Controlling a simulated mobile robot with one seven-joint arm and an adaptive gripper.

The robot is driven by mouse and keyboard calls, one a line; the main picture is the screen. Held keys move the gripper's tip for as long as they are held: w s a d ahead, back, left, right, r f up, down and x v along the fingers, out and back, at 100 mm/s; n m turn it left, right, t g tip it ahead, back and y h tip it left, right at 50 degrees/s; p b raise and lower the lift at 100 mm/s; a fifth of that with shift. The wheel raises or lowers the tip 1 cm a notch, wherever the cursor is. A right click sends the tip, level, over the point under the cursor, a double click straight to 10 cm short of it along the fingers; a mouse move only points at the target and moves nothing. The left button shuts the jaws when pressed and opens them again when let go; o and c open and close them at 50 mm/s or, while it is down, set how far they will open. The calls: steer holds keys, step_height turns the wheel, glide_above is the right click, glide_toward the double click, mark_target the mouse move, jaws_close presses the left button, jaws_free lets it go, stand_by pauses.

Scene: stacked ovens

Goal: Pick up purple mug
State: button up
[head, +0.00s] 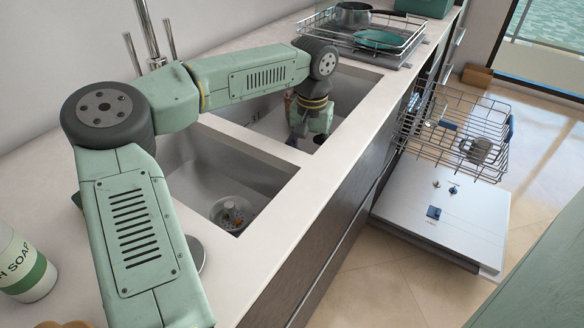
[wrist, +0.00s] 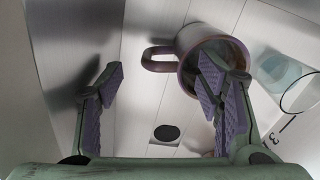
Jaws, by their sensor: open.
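The mug (wrist: 188,42) lies in the sink basin in the wrist view, dull purple-brown outside with its mouth toward my camera. Its handle (wrist: 158,60) points left, into the gap between my fingers. My gripper (wrist: 160,85) is open and empty, with purple finger pads. The right finger overlaps the mug's mouth in the picture; I cannot tell whether it touches. The left finger is clear of the handle. In the head view my gripper (head: 304,138) reaches down into the far sink basin (head: 262,124), and my arm hides much of that basin.
A clear glass (wrist: 298,92) lies right of the mug, beside a bluish item (wrist: 278,68). The near basin (head: 190,165) has a drain. A dish rack (head: 365,38) holds a pot and green dish. An open dishwasher (head: 440,215) has its rack out. A soap bottle (head: 25,265) stands near left.

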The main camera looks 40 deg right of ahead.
step_height(320, 180, down, 4)
steer(key=shift+f+p, duration=0.15)
steer(key=shift+p, duration=0.15)
steer(key=shift+c, duration=0.4)
jaws_close()
